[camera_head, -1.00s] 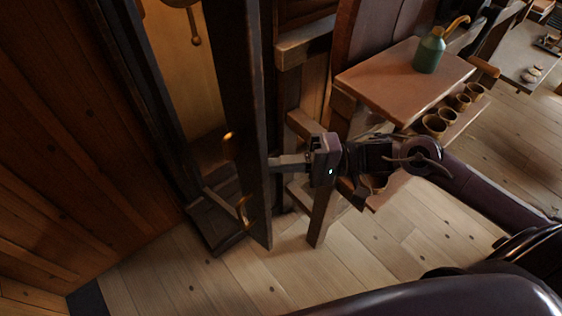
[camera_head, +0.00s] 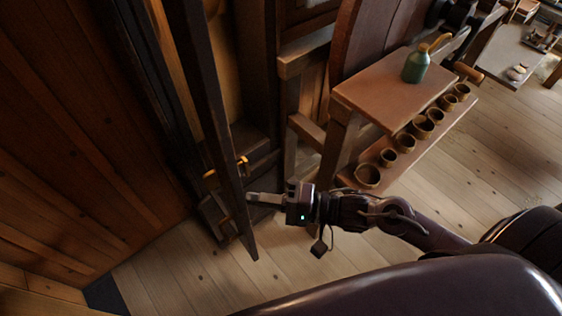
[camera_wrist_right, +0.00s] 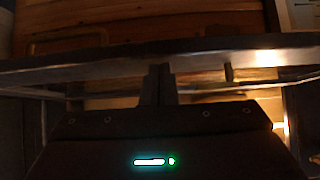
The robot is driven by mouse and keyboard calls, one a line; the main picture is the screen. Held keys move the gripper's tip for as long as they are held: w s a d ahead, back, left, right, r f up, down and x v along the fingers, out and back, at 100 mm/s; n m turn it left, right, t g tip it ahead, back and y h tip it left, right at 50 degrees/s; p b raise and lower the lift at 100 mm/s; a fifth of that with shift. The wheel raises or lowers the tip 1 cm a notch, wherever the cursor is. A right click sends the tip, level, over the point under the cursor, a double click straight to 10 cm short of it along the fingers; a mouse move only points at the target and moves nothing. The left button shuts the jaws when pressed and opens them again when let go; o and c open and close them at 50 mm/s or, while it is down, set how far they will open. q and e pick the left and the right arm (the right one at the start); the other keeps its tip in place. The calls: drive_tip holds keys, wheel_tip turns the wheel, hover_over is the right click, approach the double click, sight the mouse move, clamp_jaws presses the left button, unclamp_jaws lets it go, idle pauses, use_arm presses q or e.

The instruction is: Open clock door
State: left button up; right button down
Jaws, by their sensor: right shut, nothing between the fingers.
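The clock door (camera_head: 212,125) is a long dark narrow panel seen nearly edge-on in the head view. It stands open, away from the dark clock case, with the case interior (camera_head: 226,65) showing to its right. Small brass fittings (camera_head: 243,162) show beside the door. My right gripper (camera_head: 250,197) is shut and empty, its fingertips at the door's lower part; whether they touch it I cannot tell. In the right wrist view the shut fingers (camera_wrist_right: 157,72) point at a dark bar (camera_wrist_right: 100,57), likely the door's edge. My left gripper is not in view.
A wooden stand (camera_head: 385,90) right of the clock carries a green bottle (camera_head: 416,64), with several brown cups (camera_head: 368,176) on its lower shelf. A plank wall (camera_head: 75,130) closes the left. The floor (camera_head: 185,270) in front is clear.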

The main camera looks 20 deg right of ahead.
drive_tip(key=m+t+h+p, duration=0.1)
drive_tip(key=m+t+p, duration=0.1)
hover_over(223, 224)
drive_tip(key=s+v, duration=0.1)
drive_tip(key=v, duration=0.3)
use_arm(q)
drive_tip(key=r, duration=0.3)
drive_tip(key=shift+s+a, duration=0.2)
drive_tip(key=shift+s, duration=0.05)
use_arm(e)
drive_tip(key=a, duration=0.2)
drive_tip(key=shift+a+n, duration=0.3)
drive_tip(key=shift+a, duration=0.05)
drive_tip(key=shift+w, duration=0.1)
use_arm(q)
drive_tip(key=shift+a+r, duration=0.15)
